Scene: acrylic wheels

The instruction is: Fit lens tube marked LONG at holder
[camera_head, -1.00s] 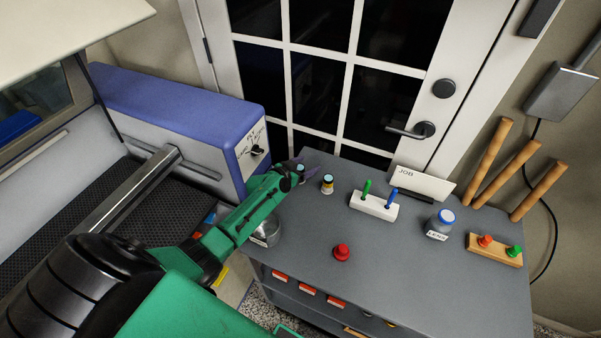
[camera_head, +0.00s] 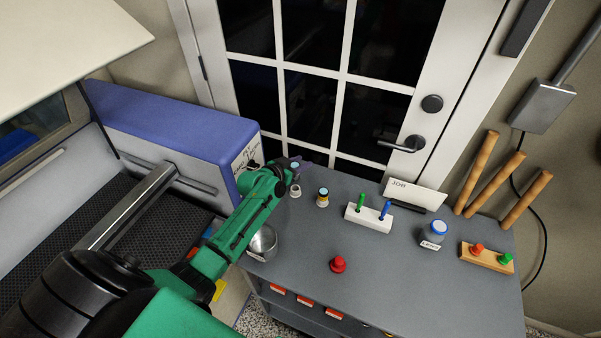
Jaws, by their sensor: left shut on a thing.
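My left arm comes in from the left, and its gripper (camera_head: 293,166) is over the back left of the grey cart top. It is shut on a small tube with a pale top, mostly hidden by the fingers. A small pale, ring-like piece (camera_head: 295,191) shows on the cart just below the gripper. A lens tube with a yellow band and light blue top (camera_head: 323,197) stands upright to the right of the gripper. I cannot read a LONG mark on either tube. I cannot make out the holder. My right gripper is out of view.
The cart (camera_head: 370,295) also carries a metal cup (camera_head: 262,242), red knob (camera_head: 338,265), white block (camera_head: 367,219) with green and blue pegs, JOB card (camera_head: 414,194), blue-lidded jar (camera_head: 436,232) and wooden block (camera_head: 486,258). The blue-topped machine (camera_head: 165,110) is left; its knob panel is partly hidden.

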